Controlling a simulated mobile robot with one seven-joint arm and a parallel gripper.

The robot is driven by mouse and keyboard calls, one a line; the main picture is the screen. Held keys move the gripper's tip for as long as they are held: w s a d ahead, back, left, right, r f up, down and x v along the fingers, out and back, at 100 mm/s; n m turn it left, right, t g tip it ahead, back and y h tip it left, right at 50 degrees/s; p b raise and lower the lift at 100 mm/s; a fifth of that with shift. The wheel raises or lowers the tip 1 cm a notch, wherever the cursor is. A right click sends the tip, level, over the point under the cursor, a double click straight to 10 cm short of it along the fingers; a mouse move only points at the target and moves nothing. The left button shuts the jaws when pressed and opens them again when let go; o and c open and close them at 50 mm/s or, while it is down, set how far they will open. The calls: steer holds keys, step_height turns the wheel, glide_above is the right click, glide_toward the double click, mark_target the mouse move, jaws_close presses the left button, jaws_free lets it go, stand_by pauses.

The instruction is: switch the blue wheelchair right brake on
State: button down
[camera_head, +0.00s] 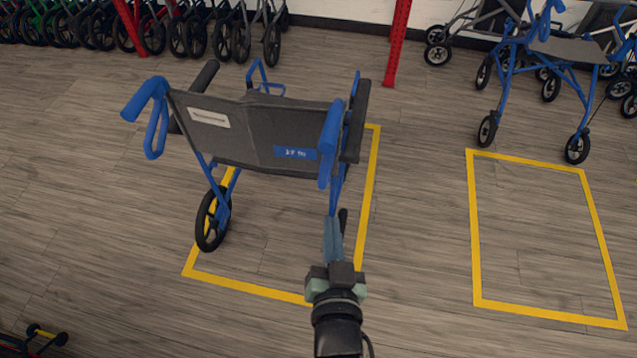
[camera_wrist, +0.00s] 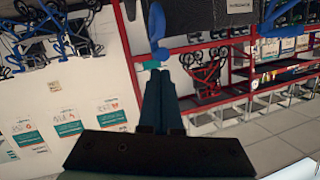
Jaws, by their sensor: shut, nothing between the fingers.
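The blue wheelchair (camera_head: 240,128) stands inside a yellow floor outline, seen from behind, with a dark backrest and blue push handles. Its left rear wheel (camera_head: 212,218) is in plain view; the right rear wheel is hidden behind my gripper. My gripper (camera_head: 333,222) is shut and empty, its fingers reaching to the lower right side of the chair under the right handle. A short black lever-like part (camera_head: 343,218) shows just beside the fingertips; I cannot tell if it is the brake or whether they touch. In the wrist view, my gripper (camera_wrist: 157,75) points at a blue part (camera_wrist: 158,28).
A second blue walker (camera_head: 545,75) stands at the upper right, behind an empty yellow outline (camera_head: 475,235). A small wheeled item (camera_head: 40,338) lies at the lower left. Floor around the chair is clear.

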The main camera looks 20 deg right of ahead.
stand_by(0.3)
glide_toward(324, 172)
step_height(324, 172, up, 2)
steer(key=w+d, duration=0.2)
steer(key=w+f, duration=0.2)
steer(key=shift+a+f, duration=0.15)
steer(key=shift+f, duration=0.15)
steer(key=shift+w+f+b, duration=0.25)
steer(key=shift+f+b, duration=0.1)
steer(key=shift+f, duration=0.1)
